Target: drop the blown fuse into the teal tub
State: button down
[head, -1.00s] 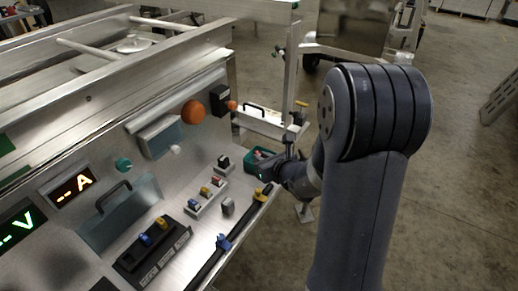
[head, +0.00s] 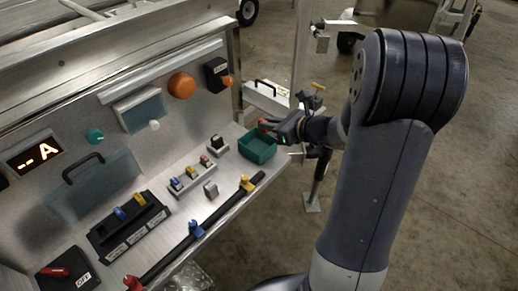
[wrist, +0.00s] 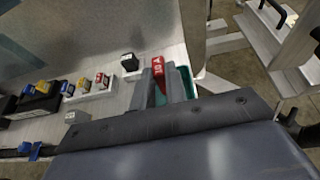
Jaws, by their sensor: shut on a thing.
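My gripper (head: 272,126) is shut on a red fuse (wrist: 158,69) with white lettering; a bit of red also shows at the fingertips in the head view (head: 264,122). The teal tub (head: 258,154) is an open box near the right end of the metal bench shelf. In the head view the fingertips are over or just beyond its far right rim; I cannot tell the exact height. In the wrist view the tub (wrist: 184,74) shows just behind and right of the fingers, partly hidden by them.
A grey rack (head: 190,182) with blue, yellow and red fuses stands left of the tub. A black-topped block (head: 217,143) and a small grey block (head: 210,188) are close by. A black fuse holder (head: 130,229) is further left. A black rail (head: 215,215) runs along the front.

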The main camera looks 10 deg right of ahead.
jog(key=shift+f+b, duration=1.95)
jog(key=shift+f, duration=0.75)
jog(key=c, duration=1.3)
grip_release()
jog(key=shift+c, duration=0.2)
jog(key=shift+r, duration=0.1)
jog(key=p+v, duration=0.2)
jog(key=v, duration=0.8)
jog(key=shift+s+d, duration=0.2)
jog(key=shift+s, duration=0.1)
